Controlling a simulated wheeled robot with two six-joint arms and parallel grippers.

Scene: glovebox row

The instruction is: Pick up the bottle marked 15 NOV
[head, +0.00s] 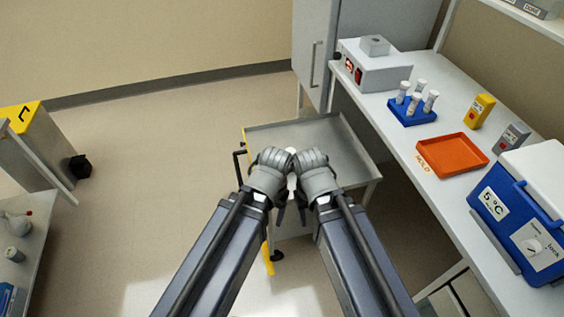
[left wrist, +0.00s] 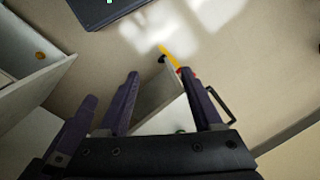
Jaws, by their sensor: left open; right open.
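I cannot read a 15 NOV label on anything in view. A small white object (head: 291,150) shows between my two wrists over the metal cart (head: 345,150); most of it is hidden, so I cannot tell if it is a bottle. My left gripper (head: 280,213) and right gripper (head: 303,213) are side by side over the cart's near part, fingers pointing down, mostly hidden behind my wrists. In the left wrist view, my left gripper's dark purple fingers (left wrist: 162,105) are apart with nothing seen held between them. A cart corner shows beyond them.
The right bench holds a blue tube rack (head: 412,112), an orange tray (head: 452,155) marked HOLD, a yellow block (head: 482,110), a grey block (head: 514,137) and a blue-white cooler (head: 535,205). A red-capped flask (head: 18,222) stands on the left counter.

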